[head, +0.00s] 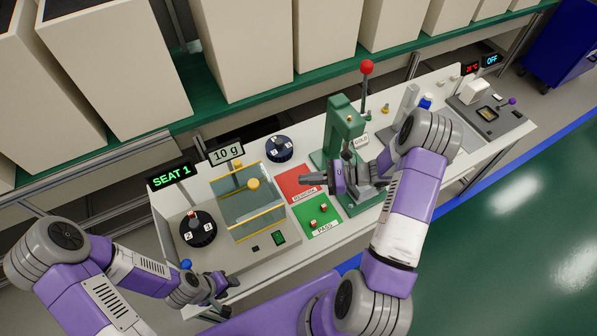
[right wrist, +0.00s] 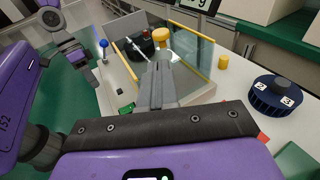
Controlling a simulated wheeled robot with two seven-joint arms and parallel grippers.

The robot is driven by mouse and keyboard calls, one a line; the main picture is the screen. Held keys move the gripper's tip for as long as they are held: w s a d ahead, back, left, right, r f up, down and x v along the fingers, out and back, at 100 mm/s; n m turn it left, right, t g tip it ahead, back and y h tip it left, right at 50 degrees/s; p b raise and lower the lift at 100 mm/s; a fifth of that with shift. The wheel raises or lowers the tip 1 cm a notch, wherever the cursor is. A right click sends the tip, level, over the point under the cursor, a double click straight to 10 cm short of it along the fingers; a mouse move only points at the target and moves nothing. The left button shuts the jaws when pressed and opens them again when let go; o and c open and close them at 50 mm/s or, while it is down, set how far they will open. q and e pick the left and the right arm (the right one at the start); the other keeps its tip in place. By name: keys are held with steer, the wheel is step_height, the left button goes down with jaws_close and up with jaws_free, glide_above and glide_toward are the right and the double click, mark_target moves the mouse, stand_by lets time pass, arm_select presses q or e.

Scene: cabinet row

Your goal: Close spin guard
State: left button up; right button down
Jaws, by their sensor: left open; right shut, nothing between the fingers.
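A clear box with yellow edges (head: 247,208) stands on the bench's left part, with a yellow knob (head: 253,184) at its top; it looks like the guard. The clear box also shows in the right wrist view (right wrist: 188,45). I cannot tell whether its panel is open or shut. My right gripper (head: 304,179) is shut and empty, right of the box and apart from it, above the red pad; its closed fingers show in the right wrist view (right wrist: 162,72). My left gripper (head: 228,291) is open near the bench's front left edge, below the box.
A black dial (head: 198,229) sits left of the box and a dark blue numbered knob (head: 280,148) behind it. A red pad (head: 296,183) and green PASS pad (head: 319,214) lie to the right. A green press (head: 342,130) with a red-knobbed lever (head: 366,68) stands beside my right arm.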

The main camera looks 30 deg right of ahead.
mark_target(270, 188)
arm_select(q)
steer(key=shift+w+r+p, duration=0.15)
steer(key=shift+r+p, duration=0.15)
steer(key=shift+p, duration=0.05)
arm_select(e)
steer(key=x, duration=1.1)
steer(key=shift+w+a+f, duration=0.15)
steer(key=shift+w+a, duration=0.05)
steer(key=shift+a, duration=0.15)
